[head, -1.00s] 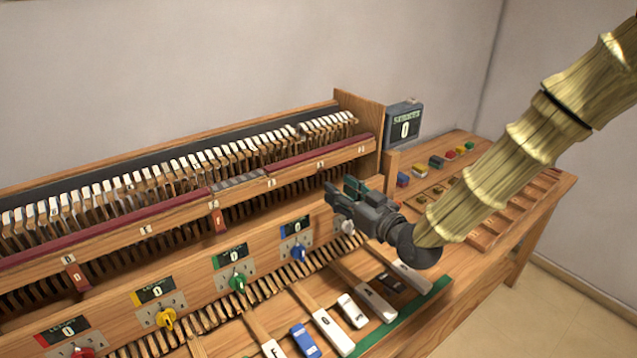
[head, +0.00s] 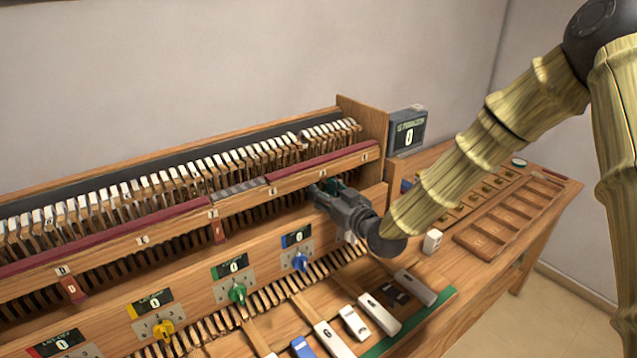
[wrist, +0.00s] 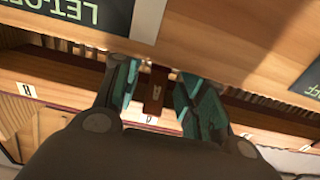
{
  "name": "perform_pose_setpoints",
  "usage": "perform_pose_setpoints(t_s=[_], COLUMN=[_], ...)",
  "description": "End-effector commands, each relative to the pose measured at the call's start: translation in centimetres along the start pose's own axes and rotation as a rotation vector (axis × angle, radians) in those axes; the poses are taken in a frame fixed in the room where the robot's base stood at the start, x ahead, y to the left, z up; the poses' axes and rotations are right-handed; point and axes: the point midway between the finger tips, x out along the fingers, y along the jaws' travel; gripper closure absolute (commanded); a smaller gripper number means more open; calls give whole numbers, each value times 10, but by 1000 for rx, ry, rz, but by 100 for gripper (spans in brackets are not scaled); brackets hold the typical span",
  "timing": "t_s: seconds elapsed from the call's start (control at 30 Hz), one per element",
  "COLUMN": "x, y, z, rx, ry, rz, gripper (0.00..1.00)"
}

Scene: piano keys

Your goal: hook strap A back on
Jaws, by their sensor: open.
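My gripper (head: 318,190) is open at the front rail of the keyboard model, near the right end. In the wrist view, a small dark red strap (wrist: 154,92) with a pale letter, too small to read surely, hangs between the two open fingers (wrist: 156,98). A white label (wrist: 148,119), which looks like A, sits at its lower end in that picture. I cannot tell whether the fingers touch the strap or whether it is hooked. In the head view my gripper hides this strap.
Other red straps hang at D (head: 72,288) and F (head: 218,230). A wooden panel with dials, including a blue knob (head: 300,262), lies below the rail. A white block (head: 432,241) and a wooden tray (head: 500,222) are at the right.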

Motion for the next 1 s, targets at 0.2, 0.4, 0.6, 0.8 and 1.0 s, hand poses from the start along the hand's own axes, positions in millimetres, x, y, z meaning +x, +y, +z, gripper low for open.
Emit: perform_pose_setpoints(t_s=[0.2,0.4,0.6,0.8,1.0], x=[18,21,21,21,20], y=[-2,-1,-1,-1,-1], z=[0,0,0,0,0], rx=[1,1,1,1,1], ry=[0,0,0,0,-2], rz=[-2,-2,-2,-2,-1], gripper=[59,59,68,100,100])
